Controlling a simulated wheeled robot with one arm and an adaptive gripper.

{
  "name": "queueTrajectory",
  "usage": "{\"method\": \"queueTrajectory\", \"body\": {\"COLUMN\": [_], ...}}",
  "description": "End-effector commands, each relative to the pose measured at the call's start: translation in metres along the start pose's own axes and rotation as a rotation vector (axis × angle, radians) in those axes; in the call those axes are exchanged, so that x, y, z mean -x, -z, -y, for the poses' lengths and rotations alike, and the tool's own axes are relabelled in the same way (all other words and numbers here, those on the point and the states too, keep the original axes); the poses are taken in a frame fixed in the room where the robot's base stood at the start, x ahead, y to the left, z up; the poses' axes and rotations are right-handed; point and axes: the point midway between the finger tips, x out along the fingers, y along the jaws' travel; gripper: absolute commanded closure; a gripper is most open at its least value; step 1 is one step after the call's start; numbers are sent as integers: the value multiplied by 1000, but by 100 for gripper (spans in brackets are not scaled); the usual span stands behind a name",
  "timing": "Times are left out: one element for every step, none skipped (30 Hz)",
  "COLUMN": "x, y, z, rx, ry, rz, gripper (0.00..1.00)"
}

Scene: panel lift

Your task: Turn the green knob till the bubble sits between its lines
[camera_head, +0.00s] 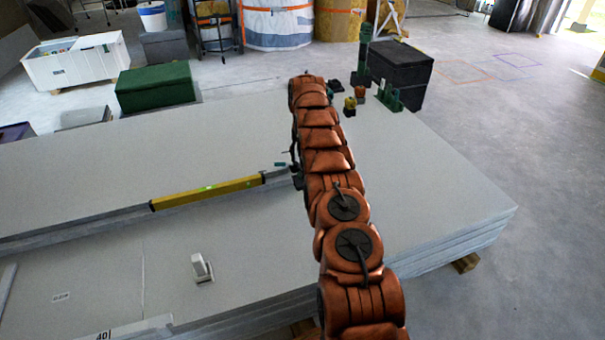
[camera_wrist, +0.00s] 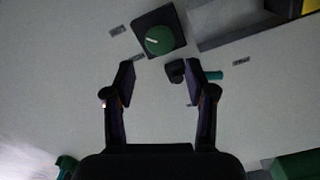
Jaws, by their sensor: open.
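In the wrist view the round green knob (camera_wrist: 158,40), with a pale line on its top, sits on a dark square base. My gripper (camera_wrist: 161,78) is open. Its two dark fingers are apart, and the knob lies just beyond the fingertips in the picture, not between them. I cannot make out the knob in the head view; my orange arm covers much of that area.
A small dark piece (camera_wrist: 175,70) with a teal end stands by the right fingertip. On the panel stack (camera_head: 430,190) are a white block (camera_head: 202,268), a yellow knob (camera_head: 350,103) and green posts (camera_head: 390,97). A black box (camera_head: 402,72) stands behind. Open floor lies right.

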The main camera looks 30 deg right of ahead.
Motion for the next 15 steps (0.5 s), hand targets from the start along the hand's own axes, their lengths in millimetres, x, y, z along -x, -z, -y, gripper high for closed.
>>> {"method": "queueTrajectory", "body": {"x": [-3,-4,-7,-10,-12,-17,-20,-24,-30,-34,-39,-45,-50,-54,-60], "y": [0,0,0,0,0,0,0,0,0,0,0,0,0,-1,0], "z": [0,0,0,0,0,0,0,0,0,0,0,0,0,0,0], "rx": [-1,-1,-1,-1,-1,-1,-1,-1,-1,-1,-1,-1,-1,-1,-1], "ry": [0,0,0,0,0,0,0,0,1,0,0,0,0,1,1], "rz": [0,1,1,1,1,1,0,0,0,0,1,2,2,3,2], "gripper": [44,44,44,44,44,44,44,44,44,44,44,44,44,44,44]}}
